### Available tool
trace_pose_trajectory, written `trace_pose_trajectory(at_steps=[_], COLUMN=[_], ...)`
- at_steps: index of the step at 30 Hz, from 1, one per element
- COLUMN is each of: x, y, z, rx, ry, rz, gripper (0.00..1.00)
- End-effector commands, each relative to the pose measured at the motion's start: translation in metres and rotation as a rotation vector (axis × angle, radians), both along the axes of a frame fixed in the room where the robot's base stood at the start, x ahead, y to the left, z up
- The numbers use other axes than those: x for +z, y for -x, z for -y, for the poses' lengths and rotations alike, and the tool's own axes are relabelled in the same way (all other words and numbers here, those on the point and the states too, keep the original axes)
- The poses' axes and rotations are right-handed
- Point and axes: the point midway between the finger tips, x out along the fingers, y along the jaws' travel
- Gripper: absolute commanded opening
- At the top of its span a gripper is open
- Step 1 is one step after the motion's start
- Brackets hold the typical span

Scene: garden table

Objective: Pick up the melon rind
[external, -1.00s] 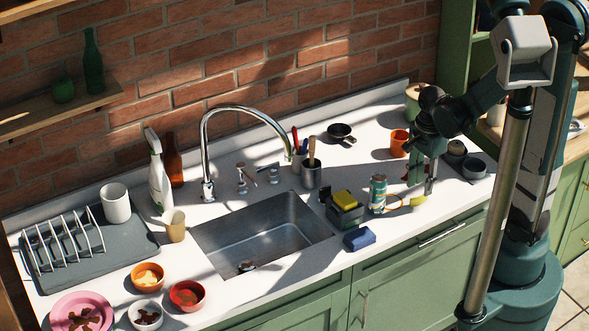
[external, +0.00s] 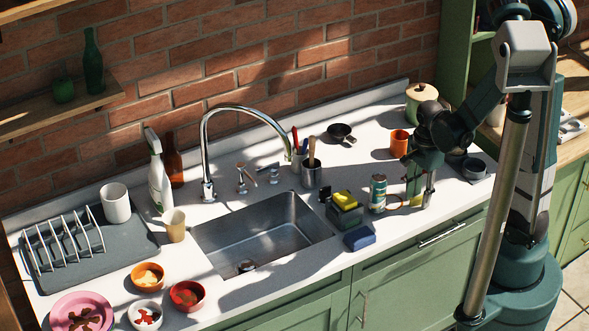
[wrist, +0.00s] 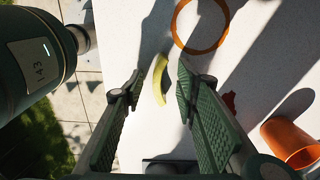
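The melon rind is a thin, curved yellow strip (wrist: 160,80) lying on the white counter in the wrist view. In the external view a small yellow piece of it (external: 416,201) shows at the foot of my gripper, partly hidden by a finger. My gripper (wrist: 160,84) is open. In the wrist view its two ribbed green fingers stand on either side of the rind, with visible gaps. In the external view my gripper (external: 421,190) is low over the counter. I cannot tell how far the fingertips are above the surface.
An orange ring (wrist: 176,29) lies just beyond the rind. An orange cup (external: 399,143) stands behind my gripper. A can (external: 378,193), a caddy with a yellow sponge (external: 345,199) and a blue sponge (external: 359,239) are left of it. The sink (external: 262,238) lies further left.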

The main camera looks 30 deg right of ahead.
Motion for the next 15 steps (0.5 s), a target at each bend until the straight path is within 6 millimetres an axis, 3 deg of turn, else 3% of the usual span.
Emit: trace_pose_trajectory(at_steps=[12, 15], x=[0.0002, 0.0002], y=[-0.0002, -0.0002], z=[0.0, 0.0], rx=[0.0, 0.0], ry=[0.0, 0.0], rz=[0.0, 0.0], gripper=[0.3, 0.17])
